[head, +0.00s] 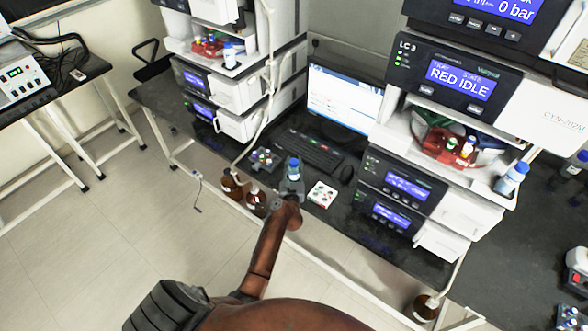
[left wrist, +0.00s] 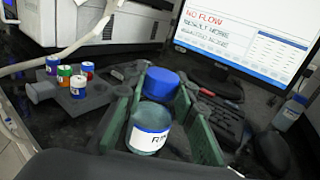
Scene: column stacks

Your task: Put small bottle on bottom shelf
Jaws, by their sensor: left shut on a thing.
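The small bottle (left wrist: 150,128) has a blue cap and a white label. In the left wrist view it stands between the green fingers of my left gripper (left wrist: 160,98), which is shut on it. In the head view, the bottle (head: 293,169) shows just beyond my left gripper (head: 291,186), near the front edge of the bench. The right instrument stack has an open shelf (head: 482,174) with several bottles, one blue-capped at its right end. The left stack has a similar shelf (head: 238,69). My right gripper is not in view.
A vial rack (head: 264,160), keyboard (head: 305,150), monitor (head: 343,103), mouse (head: 346,174) and small white box (head: 321,195) are close by. Tubing hangs along the left stack.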

